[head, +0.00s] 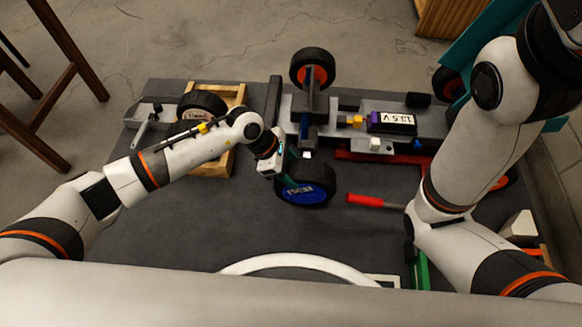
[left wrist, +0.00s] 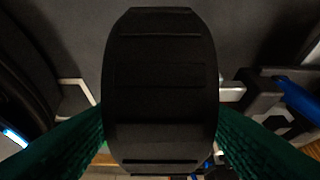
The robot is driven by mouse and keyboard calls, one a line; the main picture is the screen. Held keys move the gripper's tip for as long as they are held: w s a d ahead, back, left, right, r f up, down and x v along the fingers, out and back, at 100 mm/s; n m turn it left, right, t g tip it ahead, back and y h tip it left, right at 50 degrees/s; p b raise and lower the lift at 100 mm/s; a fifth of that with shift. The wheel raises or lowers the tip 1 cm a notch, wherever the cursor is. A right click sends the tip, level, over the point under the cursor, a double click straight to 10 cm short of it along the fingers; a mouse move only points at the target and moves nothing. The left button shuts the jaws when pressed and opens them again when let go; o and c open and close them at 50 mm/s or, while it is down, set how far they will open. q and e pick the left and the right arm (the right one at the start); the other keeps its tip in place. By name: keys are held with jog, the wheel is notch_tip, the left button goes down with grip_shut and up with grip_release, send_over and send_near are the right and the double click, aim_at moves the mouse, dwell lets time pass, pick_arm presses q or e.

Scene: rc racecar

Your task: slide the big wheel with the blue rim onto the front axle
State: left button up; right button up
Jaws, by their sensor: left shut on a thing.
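The big wheel with the blue rim (head: 306,194) is a black tyre with its blue face turned up toward the near side in the head view. My left gripper (head: 285,180) is shut on it. In the left wrist view the wheel's tread (left wrist: 160,90) stands between my two green fingers. The car chassis (head: 290,110) lies beyond it, with a blue axle part (head: 307,130) just behind the wheel. I cannot tell whether the wheel touches the axle. A wheel with an orange rim (head: 312,70) is at the chassis's far side. My right gripper is out of view.
A wooden crate (head: 238,95) with black wheels stands left of the chassis. A battery marked 11.5 V (head: 391,122) sits on the car. A red-handled tool (head: 367,201) lies right of the held wheel. The dark mat is clear at the near left.

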pick_arm(q)
jog(key=shift+w+b, duration=0.65)
jog(key=shift+w, duration=0.45)
jog(key=shift+r, duration=0.1)
jog(key=shift+s+p, duration=0.25)
jog(key=shift+p, duration=0.05)
jog(key=shift+s, duration=0.25)
dwell(1.4)
jog(key=shift+w, duration=0.5)
